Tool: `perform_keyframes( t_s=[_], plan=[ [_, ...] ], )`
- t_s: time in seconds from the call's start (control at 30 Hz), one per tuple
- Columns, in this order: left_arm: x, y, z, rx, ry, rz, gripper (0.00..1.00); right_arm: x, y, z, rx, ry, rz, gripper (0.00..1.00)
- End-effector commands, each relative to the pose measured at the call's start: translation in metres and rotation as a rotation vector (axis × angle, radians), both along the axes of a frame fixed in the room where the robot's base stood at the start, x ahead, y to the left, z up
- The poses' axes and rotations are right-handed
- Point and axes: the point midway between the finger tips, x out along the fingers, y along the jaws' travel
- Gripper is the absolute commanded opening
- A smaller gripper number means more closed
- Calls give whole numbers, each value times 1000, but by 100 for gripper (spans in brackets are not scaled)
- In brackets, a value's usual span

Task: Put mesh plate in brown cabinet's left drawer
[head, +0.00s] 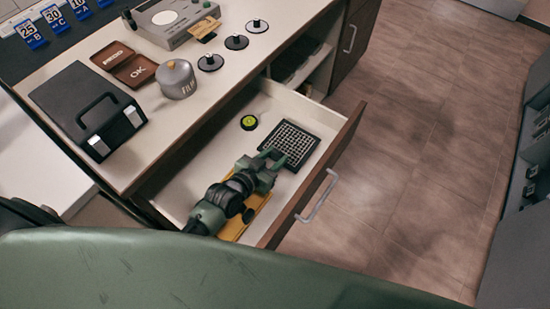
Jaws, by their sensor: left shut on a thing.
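The mesh plate (297,149), a dark square with a pale grid, is inside the open drawer (347,139) of the brown cabinet (161,165), towards its far right part. My left gripper (273,158) reaches down into the drawer and is shut on the near left edge of the plate. Whether the plate rests on the drawer floor or hangs just above it, I cannot tell. My right gripper is not in view.
The counter above holds a black case (82,105), a metal film canister (176,79) and several black discs. Tiled floor (400,150) is clear at right.

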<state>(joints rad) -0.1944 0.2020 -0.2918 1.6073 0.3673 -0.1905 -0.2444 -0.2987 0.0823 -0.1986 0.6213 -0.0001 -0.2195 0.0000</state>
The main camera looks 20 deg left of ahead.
Motion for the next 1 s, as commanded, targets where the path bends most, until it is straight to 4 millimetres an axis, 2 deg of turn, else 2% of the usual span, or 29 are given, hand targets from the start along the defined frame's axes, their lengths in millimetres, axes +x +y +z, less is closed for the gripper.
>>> perform_keyframes(
  t_s=[0.1, 0.43, 0.47, 0.5, 0.53, 0.9, 1.0],
  plan=[
    [1, 0, -6, 0, -5, 0, 0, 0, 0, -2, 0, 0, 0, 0],
    [1, 0, -9, 1, -5, 0, 0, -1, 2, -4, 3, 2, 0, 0],
    [0, 0, -10, 1, -1, 0, 42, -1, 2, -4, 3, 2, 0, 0],
    [0, 0, -9, 1, -1, 0, 53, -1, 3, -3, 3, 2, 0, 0],
    [0, 0, -9, 1, -1, 0, 58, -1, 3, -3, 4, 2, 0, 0],
    [0, 0, -4, 0, -2, 0, 58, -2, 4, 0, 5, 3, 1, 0],
    [-11, 4, -2, 1, 0, 1, 58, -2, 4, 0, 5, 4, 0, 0]
  ],
)
